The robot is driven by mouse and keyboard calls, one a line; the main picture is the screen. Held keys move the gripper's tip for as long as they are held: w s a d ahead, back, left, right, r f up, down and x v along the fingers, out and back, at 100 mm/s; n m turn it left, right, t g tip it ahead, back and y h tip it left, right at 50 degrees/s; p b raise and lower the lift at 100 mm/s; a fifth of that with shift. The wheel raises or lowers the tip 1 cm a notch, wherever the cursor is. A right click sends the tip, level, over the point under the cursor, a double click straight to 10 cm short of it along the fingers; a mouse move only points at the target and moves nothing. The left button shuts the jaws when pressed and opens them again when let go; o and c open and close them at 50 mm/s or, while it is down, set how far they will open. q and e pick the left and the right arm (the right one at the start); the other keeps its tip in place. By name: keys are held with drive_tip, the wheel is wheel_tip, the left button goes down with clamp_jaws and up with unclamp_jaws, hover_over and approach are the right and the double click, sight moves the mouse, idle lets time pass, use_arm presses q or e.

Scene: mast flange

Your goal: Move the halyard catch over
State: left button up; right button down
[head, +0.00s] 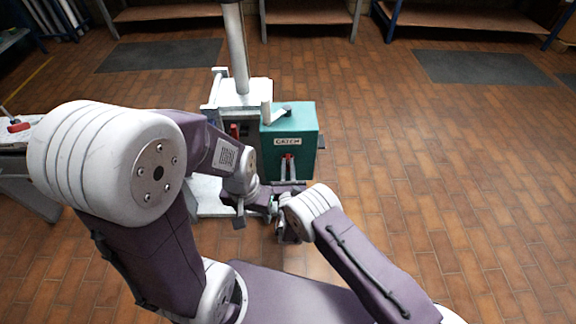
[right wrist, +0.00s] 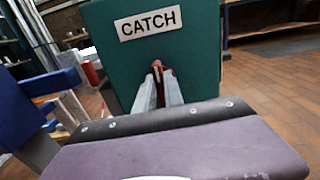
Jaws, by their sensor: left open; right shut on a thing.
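The halyard catch is a teal box with a white CATCH label (head: 288,141) on its front, mounted beside the mast; the label also shows in the right wrist view (right wrist: 149,22). A small red lever (right wrist: 160,72) sticks out below the label. My right gripper (head: 289,163) is shut on this lever, with its two pale fingers meeting at it. The fingers hide part of the lever. My left gripper (head: 240,214) is open and lower, left of the right wrist and in front of the pale stand; its fingers are small and partly hidden.
A pale mast (head: 236,50) rises from a white-topped stand (head: 247,95) left of the teal box. A red part (head: 235,130) sits on the stand's front. A bench (head: 35,185) stands at the left. The tiled floor (head: 450,170) at the right is clear.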

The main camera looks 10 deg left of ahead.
drive_tip(key=n, duration=0.5)
drive_tip(key=shift+s+a+f, duration=0.1)
drive_tip(key=shift+a, duration=0.05)
drive_tip(key=shift+a+f+n+b, duration=0.1)
drive_tip(key=shift+n+b, duration=0.05)
drive_tip(key=shift+n, duration=1.95)
drive_tip(key=shift+a+f+n+b, duration=0.1)
drive_tip(key=shift+f+n+b, duration=0.05)
drive_tip(key=shift+n, duration=1.95)
drive_tip(key=shift+f+n+b, duration=0.1)
drive_tip(key=shift+n+b, duration=0.05)
drive_tip(key=shift+n, duration=1.95)
drive_tip(key=c, duration=1.4)
unclamp_jaws()
drive_tip(key=shift+c, duration=0.2)
drive_tip(key=shift+s+r, duration=0.1)
